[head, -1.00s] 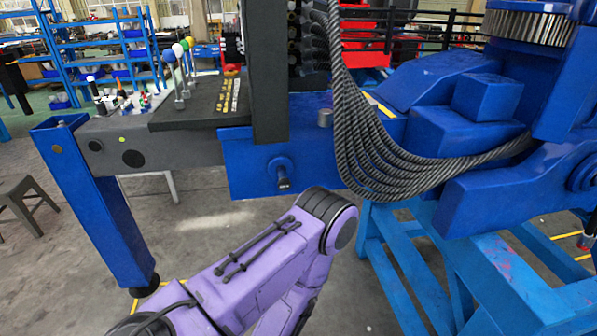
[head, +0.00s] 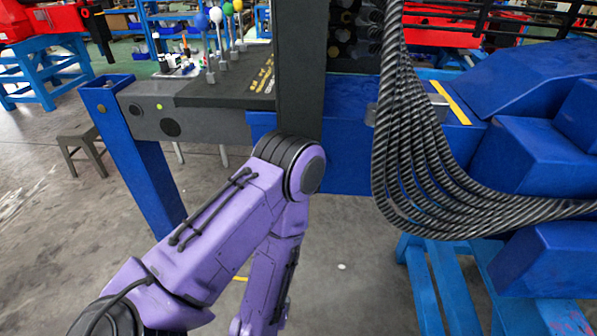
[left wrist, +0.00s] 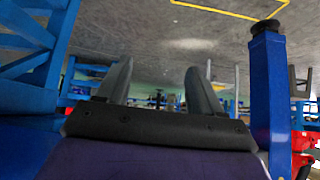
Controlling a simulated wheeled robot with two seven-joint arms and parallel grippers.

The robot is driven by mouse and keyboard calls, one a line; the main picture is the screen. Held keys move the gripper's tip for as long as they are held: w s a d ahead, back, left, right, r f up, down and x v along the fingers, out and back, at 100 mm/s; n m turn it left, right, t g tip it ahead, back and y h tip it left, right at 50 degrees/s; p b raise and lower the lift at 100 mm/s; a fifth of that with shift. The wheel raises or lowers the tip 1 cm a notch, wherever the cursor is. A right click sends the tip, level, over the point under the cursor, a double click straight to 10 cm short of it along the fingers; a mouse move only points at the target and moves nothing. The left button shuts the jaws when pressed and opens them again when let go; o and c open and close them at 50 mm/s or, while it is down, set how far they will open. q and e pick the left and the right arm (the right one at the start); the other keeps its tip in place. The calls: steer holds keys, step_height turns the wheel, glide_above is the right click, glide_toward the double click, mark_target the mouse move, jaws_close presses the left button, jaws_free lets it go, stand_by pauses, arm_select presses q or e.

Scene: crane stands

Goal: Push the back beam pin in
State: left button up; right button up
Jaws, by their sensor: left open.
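The grey beam (head: 205,124) runs from the blue leg (head: 147,165) into the blue housing (head: 347,125) in the head view. No beam pin can be made out now; my purple arm covers part of the blue housing's front face. My left gripper (left wrist: 160,78) shows only in the left wrist view, with its two grey fingers apart and nothing between them. That view looks upside down, with the floor at the top. The blue leg also stands there, to the right of the fingers and apart from them (left wrist: 269,95). My right gripper is in neither view.
Thick dark cables (head: 415,160) hang in a loop right of my arm. A blue stand (head: 430,285) is below them. A grey stool (head: 82,145) is at the left. Open floor (head: 50,240) lies left of my arm.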

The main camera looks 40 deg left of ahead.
arm_select(q)
steer(key=w+d+r+t+y+p, duration=0.1)
steer(key=w+r+t+y, duration=0.4)
steer(key=r, duration=0.8)
steer(key=w+d+r+t, duration=0.1)
steer(key=w+r+t, duration=0.2)
steer(key=w+r, duration=0.65)
steer(key=shift+n+y, duration=0.3)
steer(key=w+a+r+p, duration=0.1)
steer(key=w, duration=0.1)
steer(key=w+a+r+p, duration=0.1)
steer(key=w+a, duration=0.1)
steer(key=w+a+r+p, duration=0.1)
steer(key=w+a, duration=0.1)
steer(key=shift+w+a, duration=0.15)
steer(key=shift+w, duration=0.1)
steer(key=shift+w+a+f, duration=0.15)
steer(key=shift+w, duration=0.1)
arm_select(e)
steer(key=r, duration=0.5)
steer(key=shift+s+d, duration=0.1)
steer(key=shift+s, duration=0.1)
